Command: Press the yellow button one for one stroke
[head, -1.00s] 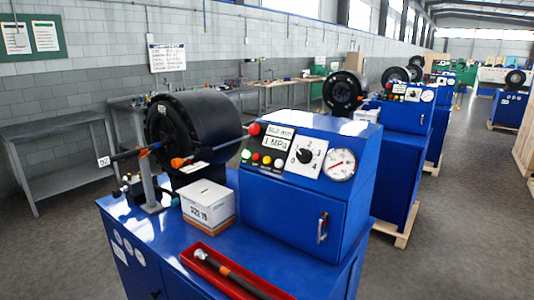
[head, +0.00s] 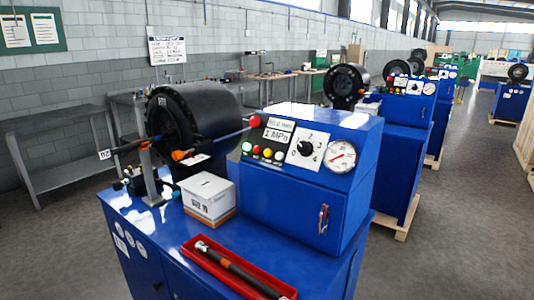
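The nearest blue crimper (head: 300,205) has a sloped control panel. A row of small buttons sits low on its left part: a green one (head: 247,147), a red one, then the yellow button (head: 267,152), with one more at the right end. A larger red knob (head: 254,121) sits at the panel's upper left corner. Above the row is a display (head: 277,137) reading about 1 MPa. A dial knob (head: 305,148) and a round gauge (head: 342,156) are to the right. Neither of my grippers is in view, and nothing covers the yellow button.
A black crimping head (head: 195,125) stands left of the panel. A white box (head: 209,195) and a red tray (head: 274,284) with a tool lie on the blue bench top. More crimpers (head: 410,120) recede at the right. Grey floor is free at far right.

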